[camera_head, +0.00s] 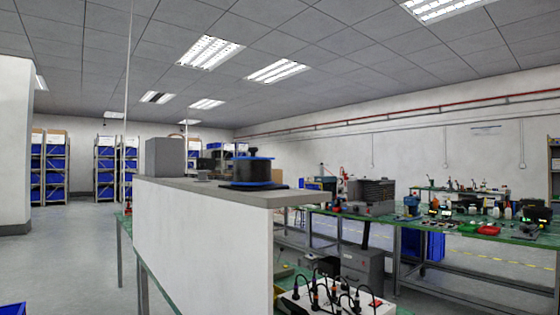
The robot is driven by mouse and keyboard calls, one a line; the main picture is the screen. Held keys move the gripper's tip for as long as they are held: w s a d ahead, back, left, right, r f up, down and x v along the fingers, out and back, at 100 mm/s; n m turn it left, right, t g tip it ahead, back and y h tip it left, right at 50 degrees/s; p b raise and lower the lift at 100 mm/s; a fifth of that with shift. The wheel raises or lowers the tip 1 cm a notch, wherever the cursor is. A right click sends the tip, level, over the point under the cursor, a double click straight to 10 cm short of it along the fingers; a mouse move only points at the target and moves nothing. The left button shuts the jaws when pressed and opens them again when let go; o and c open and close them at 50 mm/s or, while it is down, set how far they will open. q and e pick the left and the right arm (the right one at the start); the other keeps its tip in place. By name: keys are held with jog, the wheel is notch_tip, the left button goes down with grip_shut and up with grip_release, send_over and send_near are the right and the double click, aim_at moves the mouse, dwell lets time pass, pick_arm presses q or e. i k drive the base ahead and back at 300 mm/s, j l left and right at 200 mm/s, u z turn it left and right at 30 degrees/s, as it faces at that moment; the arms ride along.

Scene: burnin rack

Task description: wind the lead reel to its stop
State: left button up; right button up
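The lead reel (251,172) stands on the grey top of a white-sided rack or bench (215,192), near its right end. It has a dark drum between blue-rimmed flanges, and a small dark upright piece rises above it, perhaps its crank handle. The lower rim rests on or just above a dark flat base. The reel looks upright, and nothing touches it from above. How far it is wound cannot be told. Neither of my grippers is in view.
A grey box (165,157) stands left of the reel on the same top. A white panel with several black plugs and a red switch (375,303) sits low at the front. A green-topped bench (480,232) with tools stands right.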

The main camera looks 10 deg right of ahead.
aim_at(251, 170)
jog(key=i+j+z, duration=0.8)
jog(key=i+j, duration=0.15)
jog(key=j, duration=0.15)
